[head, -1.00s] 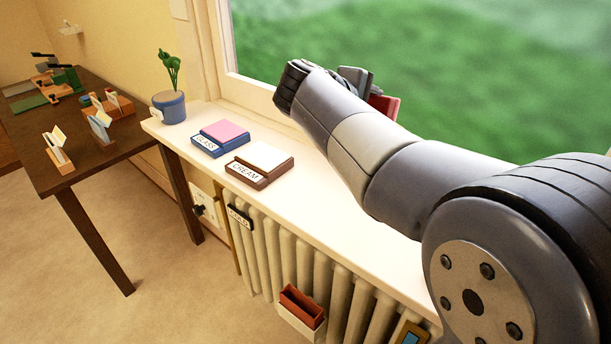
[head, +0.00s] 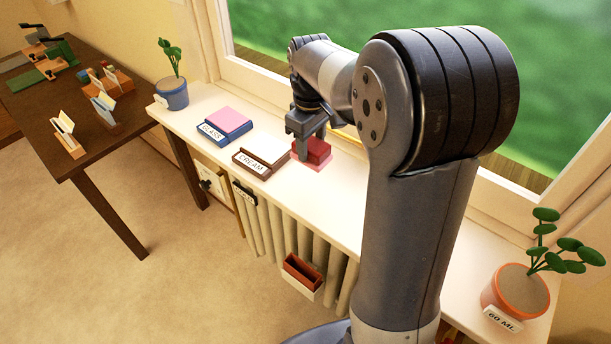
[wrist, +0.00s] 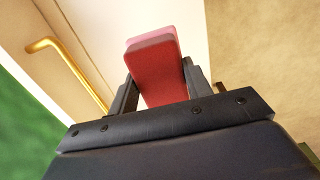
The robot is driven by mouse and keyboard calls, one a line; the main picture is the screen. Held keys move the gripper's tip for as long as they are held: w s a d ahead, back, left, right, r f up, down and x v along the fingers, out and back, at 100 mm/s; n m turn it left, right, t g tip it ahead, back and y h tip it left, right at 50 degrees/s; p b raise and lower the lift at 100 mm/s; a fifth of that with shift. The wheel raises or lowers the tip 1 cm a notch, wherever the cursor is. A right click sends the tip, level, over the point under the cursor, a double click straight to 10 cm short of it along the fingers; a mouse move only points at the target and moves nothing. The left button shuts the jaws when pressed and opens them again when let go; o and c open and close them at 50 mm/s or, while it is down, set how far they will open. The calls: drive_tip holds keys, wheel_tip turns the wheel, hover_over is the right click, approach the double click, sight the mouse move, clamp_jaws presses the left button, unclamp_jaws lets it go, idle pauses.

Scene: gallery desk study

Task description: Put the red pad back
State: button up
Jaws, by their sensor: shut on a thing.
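The red pad (head: 318,150) is a small red block over the window sill (head: 345,195), just right of the CREAM tray. My gripper (head: 306,138) reaches down from above and is shut on it. In the wrist view the red pad (wrist: 162,78) sits between the two fingers (wrist: 158,84). A paler pink-red patch (wrist: 150,36) shows past its far end, and a similar pinkish edge (head: 312,168) shows below it in the head view. I cannot tell whether this is a base or a reflection, or whether the pad touches the sill.
The CREAM tray (head: 241,162) holds a white pad (head: 266,148). The GLASS tray (head: 209,135) holds a pink pad (head: 225,120). Potted plants (head: 172,97) (head: 517,292) stand at both sill ends. A brass handle (wrist: 75,62) is beside the pad. A dark desk (head: 60,110) stands left.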

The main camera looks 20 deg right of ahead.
drive_tip(key=shift+a+r, duration=0.1)
drive_tip(key=shift+a, duration=0.15)
wheel_tip(320, 180, down, 10)
drive_tip(key=shift+a+f+p, duration=0.1)
drive_tip(key=shift+p, duration=0.45)
drive_tip(key=o, duration=0.9)
wheel_tip(320, 180, up, 12)
drive_tip(key=shift+r+b, duration=0.1)
drive_tip(key=shift+b, duration=0.2)
